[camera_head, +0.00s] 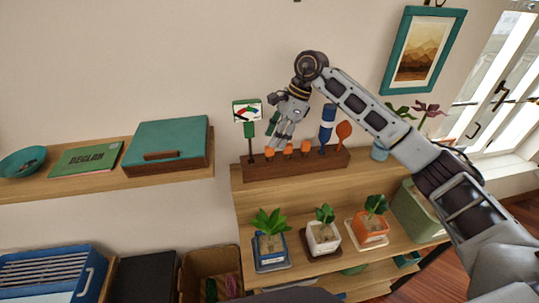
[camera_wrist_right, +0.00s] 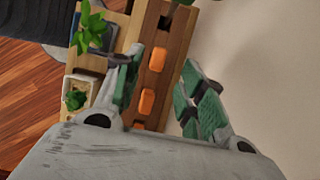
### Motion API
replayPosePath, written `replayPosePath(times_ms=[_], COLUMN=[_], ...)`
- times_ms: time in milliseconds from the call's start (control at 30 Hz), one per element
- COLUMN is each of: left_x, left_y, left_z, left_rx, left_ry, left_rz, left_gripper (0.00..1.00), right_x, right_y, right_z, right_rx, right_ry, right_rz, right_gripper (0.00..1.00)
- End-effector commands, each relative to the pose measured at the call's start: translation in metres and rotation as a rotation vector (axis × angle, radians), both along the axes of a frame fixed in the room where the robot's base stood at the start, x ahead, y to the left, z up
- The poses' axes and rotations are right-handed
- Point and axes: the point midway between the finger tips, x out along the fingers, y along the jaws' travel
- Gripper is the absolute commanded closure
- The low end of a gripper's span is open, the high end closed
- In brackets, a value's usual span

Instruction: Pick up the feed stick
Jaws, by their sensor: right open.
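A dark wooden rack (camera_head: 265,172) stands on the shelf against the wall. It holds several short orange-topped pieces (camera_head: 288,152), which look like feed sticks; their lower parts are hidden in the rack. My right gripper (camera_head: 281,138) is open and empty, pointing down just above and behind the orange tops near the rack's left part. In the right wrist view, my gripper's green-padded fingers (camera_wrist_right: 162,88) are apart, with orange pieces (camera_wrist_right: 147,101) in the rack (camera_wrist_right: 171,70) showing between them. My left gripper is not in view.
A small sign (camera_head: 247,110) stands at the rack's left end; a blue-and-white tool (camera_head: 327,124) and an orange paddle (camera_head: 344,131) stand at its right. Potted plants (camera_head: 269,247) stand on the shelf below in front. A teal box (camera_head: 170,143) sits on the left shelf.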

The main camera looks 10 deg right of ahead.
Motion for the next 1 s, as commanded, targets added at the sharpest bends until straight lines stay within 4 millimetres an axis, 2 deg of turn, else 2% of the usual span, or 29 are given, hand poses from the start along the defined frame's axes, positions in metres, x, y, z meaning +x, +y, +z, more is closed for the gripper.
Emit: replayPosePath(times_ms=[533,1000], left_x=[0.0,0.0], left_y=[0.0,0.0], left_z=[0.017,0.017], left_rx=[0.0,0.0], left_ry=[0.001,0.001], left_rz=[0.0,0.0], left_gripper=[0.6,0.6], right_x=[-0.004,-0.004], right_y=[0.015,0.016], right_z=[-0.041,-0.044], right_rx=[0.0,0.0], right_ry=[0.001,0.0], right_rz=[-0.001,0.0], right_gripper=[0.6,0.6])
